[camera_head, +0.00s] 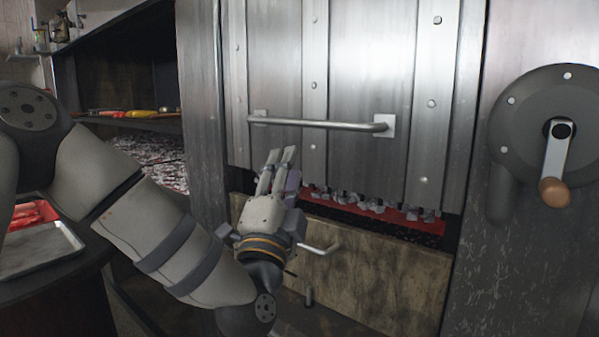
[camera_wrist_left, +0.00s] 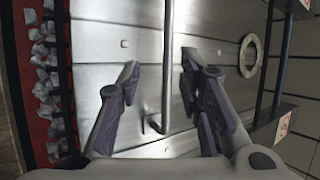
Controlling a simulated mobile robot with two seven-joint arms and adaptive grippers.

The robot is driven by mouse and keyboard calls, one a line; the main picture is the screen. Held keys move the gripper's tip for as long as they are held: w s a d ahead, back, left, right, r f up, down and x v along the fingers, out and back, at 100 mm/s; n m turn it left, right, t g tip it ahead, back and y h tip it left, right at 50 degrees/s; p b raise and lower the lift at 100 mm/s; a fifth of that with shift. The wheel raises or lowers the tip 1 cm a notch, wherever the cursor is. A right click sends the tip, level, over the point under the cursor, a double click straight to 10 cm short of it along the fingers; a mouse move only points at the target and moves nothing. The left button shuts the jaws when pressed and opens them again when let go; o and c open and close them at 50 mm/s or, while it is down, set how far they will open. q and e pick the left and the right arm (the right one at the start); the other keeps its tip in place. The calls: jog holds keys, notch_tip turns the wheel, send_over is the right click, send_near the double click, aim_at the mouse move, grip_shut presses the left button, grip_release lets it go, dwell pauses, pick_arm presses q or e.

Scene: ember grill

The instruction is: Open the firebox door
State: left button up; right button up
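The firebox door (camera_head: 345,75) is a riveted grey metal panel, also filling the middle of the left wrist view (camera_wrist_left: 145,45). A horizontal bar handle (camera_head: 320,124) crosses it on square mounts. My left gripper (camera_head: 280,155) is open and empty, below the left part of the handle, fingers pointing up toward the door. In the left wrist view the handle (camera_wrist_left: 167,65) runs between the two spread fingers, seemingly beyond their tips; I see no contact. Whitish coals (camera_head: 370,204) on a red strip show below the door's lower edge. My right gripper is out of view.
A tarnished lower panel (camera_head: 375,280) with a small handle (camera_head: 320,249) lies beneath the coals. A crank wheel (camera_head: 530,100) with a wooden knob is on the right wall. At left are a tray (camera_head: 42,250) and a shelf with tools (camera_head: 135,113).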

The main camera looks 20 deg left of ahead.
aim_at(297, 125)
pick_arm(q)
jog(key=shift+y, duration=0.3)
jog(key=x, duration=0.8)
jog(key=r+x, duration=0.1)
jog(key=x, duration=0.3)
jog(key=shift+s+r, duration=0.15)
jog(key=shift+r, duration=0.05)
grip_shut()
